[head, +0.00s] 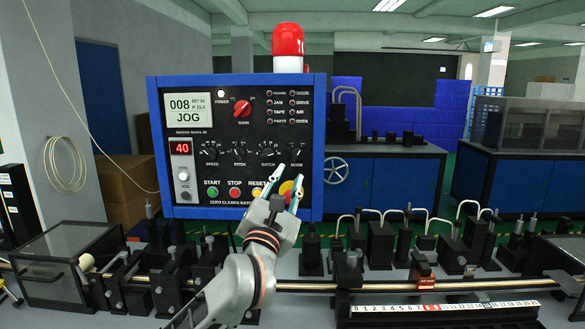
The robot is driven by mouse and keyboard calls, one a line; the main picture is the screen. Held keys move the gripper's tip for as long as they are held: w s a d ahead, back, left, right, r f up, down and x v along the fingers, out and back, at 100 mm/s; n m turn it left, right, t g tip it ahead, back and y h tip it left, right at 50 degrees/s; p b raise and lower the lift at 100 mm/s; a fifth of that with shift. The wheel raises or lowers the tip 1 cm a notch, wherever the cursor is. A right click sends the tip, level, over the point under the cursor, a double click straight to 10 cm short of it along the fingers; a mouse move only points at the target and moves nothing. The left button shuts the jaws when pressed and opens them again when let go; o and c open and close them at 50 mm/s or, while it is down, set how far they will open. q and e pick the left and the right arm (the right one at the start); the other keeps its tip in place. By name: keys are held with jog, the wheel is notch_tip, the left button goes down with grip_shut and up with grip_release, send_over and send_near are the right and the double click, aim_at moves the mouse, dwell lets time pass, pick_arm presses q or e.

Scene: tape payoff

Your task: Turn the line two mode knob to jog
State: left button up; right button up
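The control panel (237,120) has a blue frame and a black face, with its display (188,113) reading 008 and JOG. The mode knob (297,150) is a small dark knob at the right end of the row of dials; its pointer is too small to read. My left gripper (290,174) is in front of the panel's lower right, just below the mode knob in the picture. Its two fingers are apart with nothing seen between them, and it partly hides the red and yellow stop button (286,188). I cannot tell its distance from the panel. My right gripper is not in view.
A red main switch (242,108) sits above the dials, and green, red and yellow buttons line the panel's bottom. A red beacon (288,40) stands on top. Below runs a long rail with black fixtures and a ruler (445,307). A clear-sided box (65,262) stands at left.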

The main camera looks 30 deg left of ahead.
pick_arm(q)
jog(key=v, duration=0.3)
jog(key=shift+s+d+f, duration=0.1)
jog(key=shift+s+f, duration=0.05)
jog(key=shift+s, duration=0.2)
jog(key=shift+f, duration=0.1)
